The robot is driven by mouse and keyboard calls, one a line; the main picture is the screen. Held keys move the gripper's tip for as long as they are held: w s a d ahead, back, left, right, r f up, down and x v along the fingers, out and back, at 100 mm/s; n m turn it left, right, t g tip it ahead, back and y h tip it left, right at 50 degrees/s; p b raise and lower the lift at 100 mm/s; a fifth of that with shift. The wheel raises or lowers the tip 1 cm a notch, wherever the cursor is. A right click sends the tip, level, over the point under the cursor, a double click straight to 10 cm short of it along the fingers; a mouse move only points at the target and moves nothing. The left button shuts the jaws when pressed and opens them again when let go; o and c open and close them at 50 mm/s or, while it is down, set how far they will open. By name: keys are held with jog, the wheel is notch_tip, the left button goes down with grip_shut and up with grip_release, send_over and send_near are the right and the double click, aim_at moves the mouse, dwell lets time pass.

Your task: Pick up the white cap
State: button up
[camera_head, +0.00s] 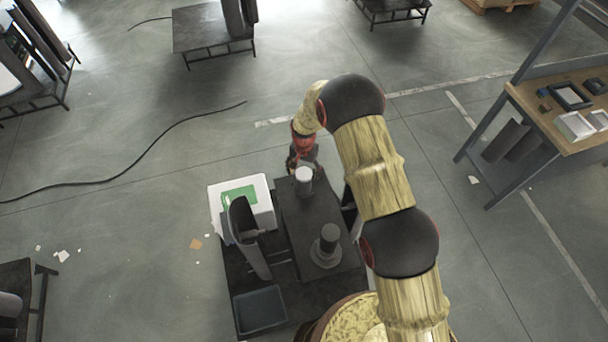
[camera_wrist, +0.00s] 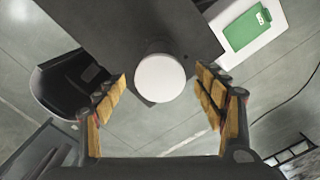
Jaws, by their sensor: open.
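The white cap (camera_head: 303,174) is a round white disc on top of a dark cylindrical post at the far end of the dark table. In the wrist view the white cap (camera_wrist: 160,78) is seen from above, lying between and slightly beyond my fingertips. My gripper (camera_wrist: 163,82) is open and empty, one finger on each side of the cap with gaps on both sides. In the head view my gripper (camera_head: 302,160) is at the far side of the cap, small and partly hard to make out.
A dark table top (camera_head: 297,218) carries a second dark stepped post (camera_head: 327,246). A white box with a green panel (camera_head: 241,194), a dark curved part (camera_head: 247,235) and a dark bin (camera_head: 260,309) stand to the left. A wooden workbench (camera_head: 560,130) is far right.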

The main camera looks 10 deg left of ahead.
jog(key=shift+c, duration=0.9)
jog(key=c, duration=1.1)
jog(key=shift+o, duration=0.2)
jog(key=shift+r, duration=0.1)
